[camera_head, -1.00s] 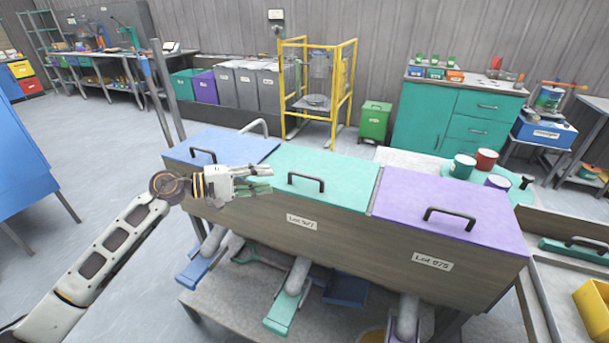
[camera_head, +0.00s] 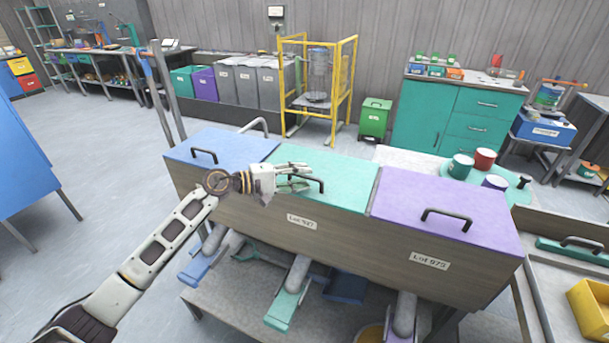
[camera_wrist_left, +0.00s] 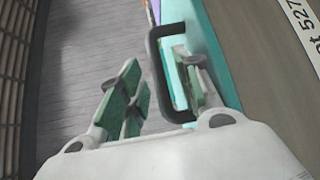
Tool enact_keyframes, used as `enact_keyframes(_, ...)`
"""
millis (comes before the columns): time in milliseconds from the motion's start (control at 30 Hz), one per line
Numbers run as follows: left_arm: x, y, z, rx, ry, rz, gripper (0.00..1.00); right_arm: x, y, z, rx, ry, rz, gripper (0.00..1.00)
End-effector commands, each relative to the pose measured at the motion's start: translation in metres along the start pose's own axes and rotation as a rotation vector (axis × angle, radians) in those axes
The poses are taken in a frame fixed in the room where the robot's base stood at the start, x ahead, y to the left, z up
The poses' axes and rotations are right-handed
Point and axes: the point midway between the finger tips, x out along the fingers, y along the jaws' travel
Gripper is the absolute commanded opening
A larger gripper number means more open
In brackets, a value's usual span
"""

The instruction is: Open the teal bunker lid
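The teal bunker lid (camera_head: 345,187) is flat and closed on the middle of a three-part wooden bunker, with a dark bar handle (camera_head: 321,183) on top. My left gripper (camera_head: 302,177) is over the lid's left part, its fingers at the handle and partly hiding it. In the left wrist view, the gripper (camera_wrist_left: 160,88) has its green-padded fingers spread. The dark handle (camera_wrist_left: 155,70) shows between them, with one finger seen within the handle's loop. Whether the fingers touch it I cannot tell. The teal lid (camera_wrist_left: 214,50) shows as a strip beside it. My right gripper is out of view.
A blue lid (camera_head: 225,146) lies left of the teal one and a purple lid (camera_head: 450,205) right, each with a handle. Cups (camera_head: 485,160) stand on the surface behind the purple lid. Chutes (camera_head: 290,290) stick out below the bunker front.

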Motion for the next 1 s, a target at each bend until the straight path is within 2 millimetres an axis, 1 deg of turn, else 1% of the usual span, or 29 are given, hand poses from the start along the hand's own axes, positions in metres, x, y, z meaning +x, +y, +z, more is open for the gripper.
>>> enact_keyframes(100,0.009,0.001,0.000,0.001,0.000,0.000,0.34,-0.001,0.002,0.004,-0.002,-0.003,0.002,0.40)
enact_keyframes(200,0.013,0.001,0.000,0.001,-0.001,0.000,0.34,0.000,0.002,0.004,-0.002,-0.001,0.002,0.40)
enact_keyframes(567,0.015,0.000,0.000,0.001,-0.001,-0.001,0.34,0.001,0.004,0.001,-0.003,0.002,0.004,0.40)
enact_keyframes(667,0.015,0.000,0.000,0.001,-0.001,-0.001,0.23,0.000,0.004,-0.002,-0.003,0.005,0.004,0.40)
enact_keyframes(833,0.015,0.000,0.000,0.001,0.000,-0.001,0.01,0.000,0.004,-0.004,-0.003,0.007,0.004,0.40)
enact_keyframes(867,0.015,0.000,0.000,0.001,0.000,-0.001,0.00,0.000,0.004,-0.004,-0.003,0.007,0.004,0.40)
enact_keyframes(1000,0.015,0.000,0.000,0.001,0.000,0.000,0.00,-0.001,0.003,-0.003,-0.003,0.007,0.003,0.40)
